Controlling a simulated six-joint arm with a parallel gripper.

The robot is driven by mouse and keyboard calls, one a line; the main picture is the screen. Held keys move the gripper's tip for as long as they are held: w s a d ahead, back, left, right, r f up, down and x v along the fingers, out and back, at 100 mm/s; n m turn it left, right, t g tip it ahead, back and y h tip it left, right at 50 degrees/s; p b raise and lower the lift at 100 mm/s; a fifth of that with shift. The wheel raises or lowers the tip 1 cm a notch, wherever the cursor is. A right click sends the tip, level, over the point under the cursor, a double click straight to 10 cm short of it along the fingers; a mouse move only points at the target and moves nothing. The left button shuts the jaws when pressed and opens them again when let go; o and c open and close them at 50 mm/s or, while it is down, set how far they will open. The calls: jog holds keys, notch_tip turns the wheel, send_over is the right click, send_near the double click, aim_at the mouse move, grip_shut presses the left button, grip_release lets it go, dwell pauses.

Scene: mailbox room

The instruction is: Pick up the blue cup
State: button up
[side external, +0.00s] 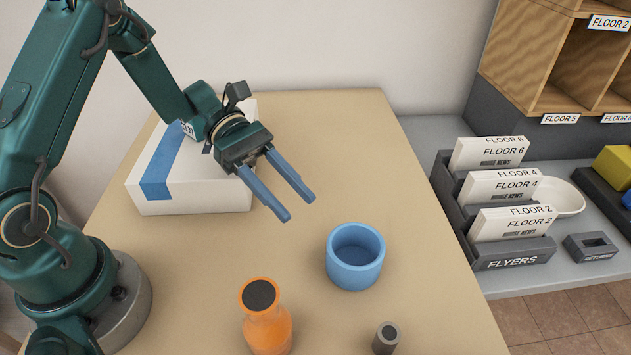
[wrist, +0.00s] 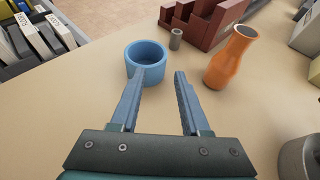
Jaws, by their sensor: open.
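The blue cup (side external: 355,257) stands upright on the tan table, right of centre in the side view. It is round, with an open top, and nothing shows inside. My gripper (side external: 299,208) is open and empty, above the table and to the upper left of the cup, apart from it. In the wrist view the cup (wrist: 146,62) is beyond the left fingertip, which overlaps its lower edge in the picture. My fingers (wrist: 158,73) have a clear gap between them.
An orange vase (side external: 267,318) and a small grey cylinder (side external: 385,338) stand near the cup. A white box with a blue stripe (side external: 195,190) lies behind my gripper. A flyer rack (side external: 512,252) stands right of the table. A dark red holder (wrist: 205,22) shows in the wrist view.

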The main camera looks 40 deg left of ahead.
aim_at(353, 269)
jog(key=x, duration=1.1)
jog(key=shift+d+f, duration=0.2)
jog(key=shift+d, duration=0.05)
grip_shut()
